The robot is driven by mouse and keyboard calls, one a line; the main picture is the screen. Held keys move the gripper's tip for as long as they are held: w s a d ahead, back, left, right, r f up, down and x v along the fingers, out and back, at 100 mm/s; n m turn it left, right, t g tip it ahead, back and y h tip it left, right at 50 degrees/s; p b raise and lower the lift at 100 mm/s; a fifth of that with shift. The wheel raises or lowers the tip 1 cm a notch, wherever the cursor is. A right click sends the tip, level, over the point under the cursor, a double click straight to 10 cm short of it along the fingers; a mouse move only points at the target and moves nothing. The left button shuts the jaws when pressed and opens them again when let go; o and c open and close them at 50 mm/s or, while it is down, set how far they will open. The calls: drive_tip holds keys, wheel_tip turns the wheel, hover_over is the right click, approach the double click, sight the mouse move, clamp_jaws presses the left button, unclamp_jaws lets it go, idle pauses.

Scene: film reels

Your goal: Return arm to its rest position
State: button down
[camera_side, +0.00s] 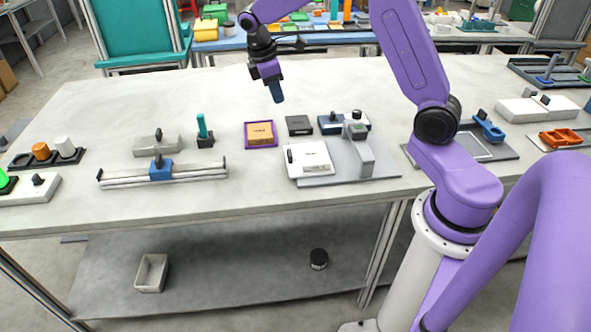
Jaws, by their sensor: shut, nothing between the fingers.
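My gripper (277,93) hangs from my purple arm, pointing down above the back middle of the table (230,193). Its fingers look shut, with nothing held. It is clear of the tabletop and of the things below it. My arm arches from its base at the right front up over the table. The fingertips are small in this view.
Below my gripper is an orange-brown block in a purple-edged tray (261,146). A white device on a grey plate (368,170) stands to its right. A rail with a blue slider (160,170) and a teal post (202,125) are to the left. The left back tabletop is clear.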

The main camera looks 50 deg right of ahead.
drive_tip(key=s+a+r+n+t+y, duration=0.1)
drive_tip(key=s+a+r, duration=0.2)
drive_tip(key=s+a, duration=1.1)
drive_tip(key=s+d+n+y, duration=0.1)
drive_tip(key=s+y, duration=0.1)
drive_tip(key=s, duration=1.7)
drive_tip(key=shift+d+f, duration=0.2)
drive_tip(key=shift+f, duration=0.25)
drive_tip(key=shift+w, duration=0.1)
